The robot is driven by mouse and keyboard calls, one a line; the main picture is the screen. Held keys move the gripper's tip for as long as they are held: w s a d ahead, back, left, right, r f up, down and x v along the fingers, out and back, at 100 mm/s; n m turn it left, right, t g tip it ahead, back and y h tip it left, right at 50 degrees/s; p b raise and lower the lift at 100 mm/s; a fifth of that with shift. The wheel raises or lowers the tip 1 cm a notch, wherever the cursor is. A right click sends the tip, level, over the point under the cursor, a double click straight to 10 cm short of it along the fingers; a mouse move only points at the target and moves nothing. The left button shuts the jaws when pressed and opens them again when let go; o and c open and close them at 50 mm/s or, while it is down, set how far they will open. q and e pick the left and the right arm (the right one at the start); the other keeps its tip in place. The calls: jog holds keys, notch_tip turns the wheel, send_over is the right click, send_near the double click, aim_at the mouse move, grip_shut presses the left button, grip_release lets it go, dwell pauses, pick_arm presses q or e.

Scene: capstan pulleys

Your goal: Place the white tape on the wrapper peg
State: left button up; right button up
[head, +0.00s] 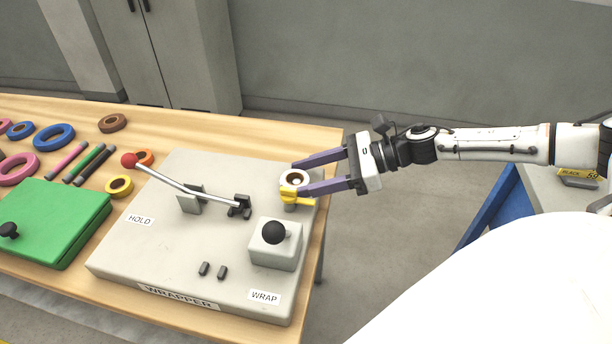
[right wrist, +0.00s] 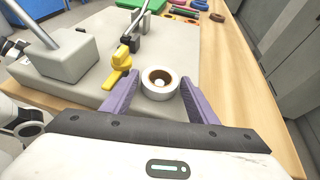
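The white tape (head: 286,184) is a small roll with a brown core at the right rear of the grey wrapper (head: 215,262). It also shows in the right wrist view (right wrist: 160,94), lying flat. My right gripper (head: 304,177) is open. Its purple fingers are on either side of the tape, with visible gaps in the right wrist view (right wrist: 158,88). My left gripper is not in view.
A yellow piece (head: 298,197) is close beside the tape. The wrapper carries a red-knobbed lever (head: 180,184) and a black-knobbed block (head: 274,255). A green box (head: 55,220), coloured rings and rods lie left on the wooden table (head: 220,125).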

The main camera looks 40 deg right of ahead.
jog(key=shift+d+r, duration=0.1)
jog(key=shift+r, duration=0.05)
jog(key=v, duration=1.2)
jog(key=shift+b, duration=0.4)
dwell(0.5)
jog(key=shift+c, duration=0.4)
